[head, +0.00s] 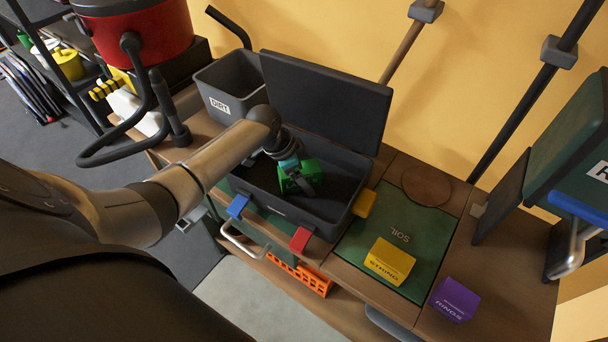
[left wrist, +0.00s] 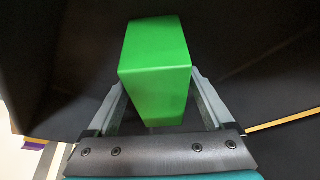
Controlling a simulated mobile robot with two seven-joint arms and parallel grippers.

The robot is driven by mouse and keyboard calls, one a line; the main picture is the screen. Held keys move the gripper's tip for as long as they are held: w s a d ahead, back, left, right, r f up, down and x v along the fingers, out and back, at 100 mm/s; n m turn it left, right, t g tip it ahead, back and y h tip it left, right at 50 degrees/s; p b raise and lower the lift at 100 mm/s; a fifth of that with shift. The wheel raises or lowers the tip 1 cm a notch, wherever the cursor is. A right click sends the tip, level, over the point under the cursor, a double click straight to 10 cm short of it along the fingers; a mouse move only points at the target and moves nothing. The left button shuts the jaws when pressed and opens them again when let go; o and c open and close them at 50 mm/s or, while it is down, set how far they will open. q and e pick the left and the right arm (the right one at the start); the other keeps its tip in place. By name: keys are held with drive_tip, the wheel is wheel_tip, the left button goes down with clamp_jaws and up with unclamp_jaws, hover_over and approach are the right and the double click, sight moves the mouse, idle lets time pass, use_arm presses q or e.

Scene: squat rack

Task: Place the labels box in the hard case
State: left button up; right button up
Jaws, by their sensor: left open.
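The hard case (head: 330,212) stands open on the bench, its dark lid (head: 325,100) raised at the back. A green box (head: 308,174), which I take for the labels box though no lettering is readable, is inside the case and looks tilted. My left gripper (head: 293,177) reaches down into the case at the box. In the left wrist view the green box (left wrist: 155,60) lies between the two spread, open fingers; whether they touch it I cannot tell. The box's underside is hidden. My right gripper is not in view.
A yellow box (head: 388,262) sits on the green SOIL mat (head: 425,225), and a purple box (head: 454,300) lies to its right. A grey DIRT bin (head: 231,84) stands left of the lid. A red vacuum (head: 140,38) with a hose is at the upper left.

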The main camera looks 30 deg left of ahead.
use_arm(q)
drive_tip(key=p+v, duration=0.3)
drive_tip(key=v, duration=0.8)
drive_tip(key=shift+a, duration=0.1)
drive_tip(key=shift+s+a+r, duration=0.1)
drive_tip(key=shift+s+r, duration=0.05)
drive_tip(key=shift+r, duration=0.4)
drive_tip(key=shift+c, duration=0.2)
